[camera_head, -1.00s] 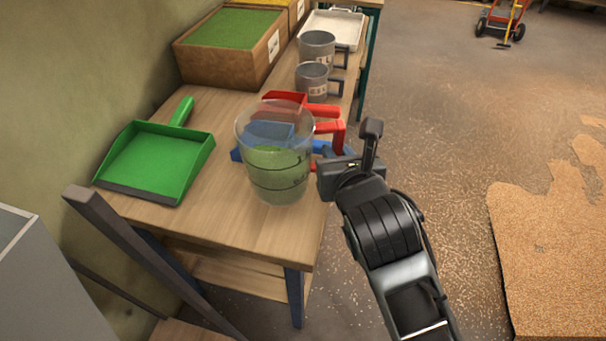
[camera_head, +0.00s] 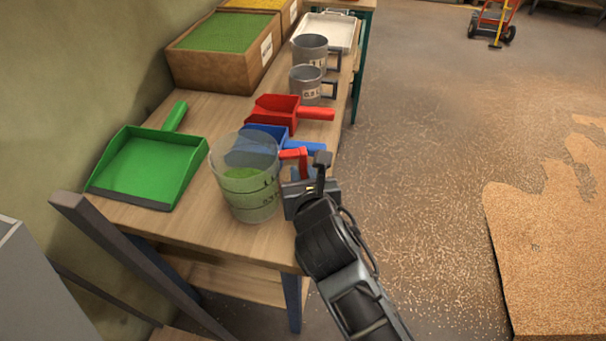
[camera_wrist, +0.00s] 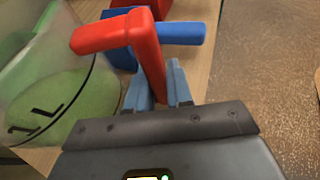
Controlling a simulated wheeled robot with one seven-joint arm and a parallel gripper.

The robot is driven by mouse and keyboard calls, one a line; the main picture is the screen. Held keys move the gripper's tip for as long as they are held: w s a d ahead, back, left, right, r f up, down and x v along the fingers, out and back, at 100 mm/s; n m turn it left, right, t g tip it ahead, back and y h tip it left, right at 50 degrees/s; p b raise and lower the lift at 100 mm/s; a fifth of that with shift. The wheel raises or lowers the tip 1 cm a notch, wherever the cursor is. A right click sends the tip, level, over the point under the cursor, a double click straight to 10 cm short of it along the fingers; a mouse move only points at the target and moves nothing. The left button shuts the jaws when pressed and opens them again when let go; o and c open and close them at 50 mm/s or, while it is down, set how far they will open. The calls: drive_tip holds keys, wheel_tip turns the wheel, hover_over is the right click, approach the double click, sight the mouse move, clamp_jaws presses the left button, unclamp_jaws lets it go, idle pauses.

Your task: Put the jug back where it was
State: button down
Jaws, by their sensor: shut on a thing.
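The jug (camera_head: 249,190) is clear, with a red handle and dark volume marks, and holds green contents. It is upright over the front part of the wooden table (camera_head: 190,228), at its right side; I cannot tell whether its base touches the top. My gripper (camera_head: 299,172) is at the jug's right side, shut on the red handle (camera_head: 298,154). In the wrist view the two fingers (camera_wrist: 160,85) are at the red handle (camera_wrist: 145,55), and the jug (camera_wrist: 50,85) fills the left side with "1 L" showing.
A blue scoop (camera_head: 265,138) lies just behind the jug, with a red scoop (camera_head: 275,114) beyond it. A green dustpan (camera_head: 150,165) is to the left.

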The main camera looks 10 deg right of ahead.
drive_tip(key=c, duration=1.4)
unclamp_jaws()
drive_tip(key=shift+f, duration=0.1)
drive_tip(key=o, duration=0.4)
drive_tip(key=shift+s+r, duration=0.15)
drive_tip(key=shift+r, duration=0.05)
drive_tip(key=v, duration=1.1)
drive_tip(key=shift+s+r, duration=0.2)
drive_tip(key=shift+s, duration=0.1)
